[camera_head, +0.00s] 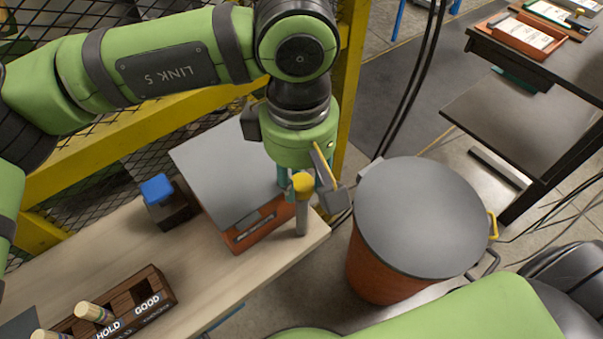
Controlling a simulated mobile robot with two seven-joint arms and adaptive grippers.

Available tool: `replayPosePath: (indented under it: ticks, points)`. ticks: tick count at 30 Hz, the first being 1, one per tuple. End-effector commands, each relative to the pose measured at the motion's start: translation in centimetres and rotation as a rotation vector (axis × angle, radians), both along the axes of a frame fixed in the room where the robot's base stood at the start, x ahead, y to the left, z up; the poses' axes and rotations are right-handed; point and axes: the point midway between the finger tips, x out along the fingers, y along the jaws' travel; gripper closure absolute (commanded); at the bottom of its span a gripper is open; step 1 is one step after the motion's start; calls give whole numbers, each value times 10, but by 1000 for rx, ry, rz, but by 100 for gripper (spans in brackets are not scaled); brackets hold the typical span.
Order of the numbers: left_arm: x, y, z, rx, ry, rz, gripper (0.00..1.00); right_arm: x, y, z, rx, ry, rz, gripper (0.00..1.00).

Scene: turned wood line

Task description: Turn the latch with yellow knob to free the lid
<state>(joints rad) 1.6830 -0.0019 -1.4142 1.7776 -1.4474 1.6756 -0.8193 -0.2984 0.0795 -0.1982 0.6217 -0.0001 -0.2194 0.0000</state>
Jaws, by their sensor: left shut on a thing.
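The yellow knob (303,182) tops an upright grey post (301,220) near the right end of the wooden bench. My left gripper (305,190) comes down over the knob from above and is shut on it. Its fingers partly hide the knob. Just left of the post is an orange-brown box (262,226) with a flat grey lid (225,170). The lid lies tilted in the picture, and its far right corner is hidden behind the gripper. I cannot tell how the latch bears on the lid. My right gripper is out of view.
A round orange bin (372,265) with a grey top (420,215) stands right of the bench. A dark block with a blue top (157,188) sits left of the box. A wooden rack (150,290) marked HOLD and GOOD is in front. Yellow-framed mesh fencing (130,175) stands behind.

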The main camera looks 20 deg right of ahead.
Motion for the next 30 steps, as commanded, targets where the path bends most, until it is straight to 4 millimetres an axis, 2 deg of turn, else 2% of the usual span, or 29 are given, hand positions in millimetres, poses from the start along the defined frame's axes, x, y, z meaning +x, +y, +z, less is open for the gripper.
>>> replayPosePath:
  ticks: [8, 18, 30]
  points:
    - [1, 1, -7, 3, -5, 147, 98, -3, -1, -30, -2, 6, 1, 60]
    - [1, 1, -7, 5, -5, 460, 98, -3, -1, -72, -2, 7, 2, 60]
    - [0, 2, -5, 6, -4, 840, 98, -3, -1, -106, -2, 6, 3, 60]
